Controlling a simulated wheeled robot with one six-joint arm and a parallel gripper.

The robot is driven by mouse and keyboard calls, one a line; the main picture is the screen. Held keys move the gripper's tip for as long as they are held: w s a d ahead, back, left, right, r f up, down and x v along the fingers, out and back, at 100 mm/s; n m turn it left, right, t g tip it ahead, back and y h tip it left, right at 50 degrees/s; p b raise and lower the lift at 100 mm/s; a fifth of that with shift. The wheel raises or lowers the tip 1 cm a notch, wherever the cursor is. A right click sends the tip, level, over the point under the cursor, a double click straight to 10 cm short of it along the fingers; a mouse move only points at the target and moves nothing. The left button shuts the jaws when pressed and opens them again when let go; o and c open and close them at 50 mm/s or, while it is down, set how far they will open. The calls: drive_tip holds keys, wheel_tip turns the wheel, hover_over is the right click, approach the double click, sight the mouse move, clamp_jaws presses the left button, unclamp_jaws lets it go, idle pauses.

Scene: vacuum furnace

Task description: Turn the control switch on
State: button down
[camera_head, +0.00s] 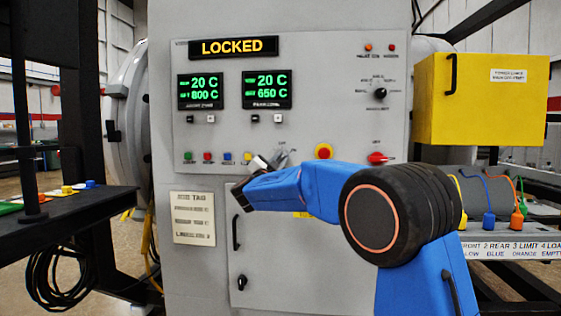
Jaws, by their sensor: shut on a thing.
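The control switch (282,154) is a small grey knob on the front of the grey cabinet, left of the red emergency button (323,152). My gripper (265,162) is at the switch, at the end of my blue arm, and is shut on it. My wrist hides part of the knob. The labels around the knob are too small to read, so I cannot tell which position it points to. The sign (233,47) above reads LOCKED. Two displays (201,91) (266,90) show 20 C over 800 C and 20 C over 650 C.
A row of coloured buttons (208,157) lies left of my gripper. A red rotary switch (378,158) and a black selector (380,93) are to the right. A yellow box (477,98) sticks out at the right. A cabinet door with a handle (236,232) is below.

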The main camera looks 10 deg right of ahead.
drive_tip(key=m, duration=0.2)
drive_tip(key=m+g, duration=0.1)
drive_tip(key=m, duration=0.1)
drive_tip(key=shift+g+h, duration=0.3)
drive_tip(key=shift+h, duration=0.1)
drive_tip(key=shift+m, duration=0.5)
drive_tip(key=c, duration=1.7)
unclamp_jaws()
drive_tip(key=v, duration=1.7)
drive_tip(key=shift+s+a+r, duration=0.15)
drive_tip(key=shift+a+r, duration=0.05)
drive_tip(key=shift+a, duration=0.05)
